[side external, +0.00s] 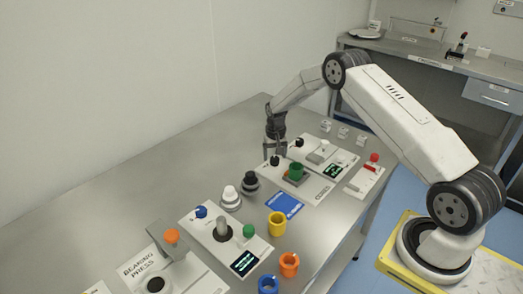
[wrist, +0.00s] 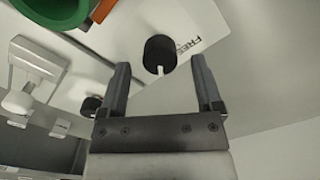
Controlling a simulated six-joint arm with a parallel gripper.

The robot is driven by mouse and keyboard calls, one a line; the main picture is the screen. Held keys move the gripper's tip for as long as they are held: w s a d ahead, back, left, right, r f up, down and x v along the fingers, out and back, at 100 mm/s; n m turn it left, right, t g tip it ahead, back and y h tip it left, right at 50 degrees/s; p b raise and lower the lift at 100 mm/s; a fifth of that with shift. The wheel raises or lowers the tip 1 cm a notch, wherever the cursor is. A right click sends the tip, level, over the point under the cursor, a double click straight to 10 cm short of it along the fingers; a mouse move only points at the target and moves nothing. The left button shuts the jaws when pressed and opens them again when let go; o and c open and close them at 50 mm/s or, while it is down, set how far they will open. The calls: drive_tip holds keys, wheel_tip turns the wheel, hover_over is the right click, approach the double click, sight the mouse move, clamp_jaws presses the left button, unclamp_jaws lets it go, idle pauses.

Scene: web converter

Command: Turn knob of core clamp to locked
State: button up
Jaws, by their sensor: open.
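A black round knob (side external: 275,161) with a white pointer sits on a pale panel (side external: 312,190), beside a green cup-like part. It also shows in the wrist view (wrist: 160,50), next to printed text that appears to read "FREE". There its white pointer aims toward my gripper's base. My gripper (side external: 274,150) points down just above this knob in the side view. In the wrist view my gripper (wrist: 160,62) has its two fingers apart, with the knob appearing between them and nothing held. Whether the fingers reach down around the knob cannot be told.
The green part (side external: 296,171) on an orange holder stands close beside the knob. A second panel with another black knob (side external: 299,143) and a white knob lies behind. Grey and black round parts (side external: 250,181) stand to the left.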

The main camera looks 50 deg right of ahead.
sight(274, 159)
drive_tip(key=shift+r, duration=3.1)
drive_tip(key=shift+a+r, duration=0.15)
drive_tip(key=shift+a, duration=0.05)
drive_tip(key=s+a+r+n+t, duration=0.1)
drive_tip(key=s+a+r+n, duration=0.2)
drive_tip(key=s+a, duration=0.6)
drive_tip(key=s+a+r+n+t, duration=0.1)
drive_tip(key=s+a+r+n, duration=0.3)
drive_tip(key=s, duration=1.2)
drive_tip(key=a+r, duration=0.3)
drive_tip(key=a, duration=0.3)
drive_tip(key=shift+r+t, duration=0.15)
drive_tip(key=shift+t, duration=0.15)
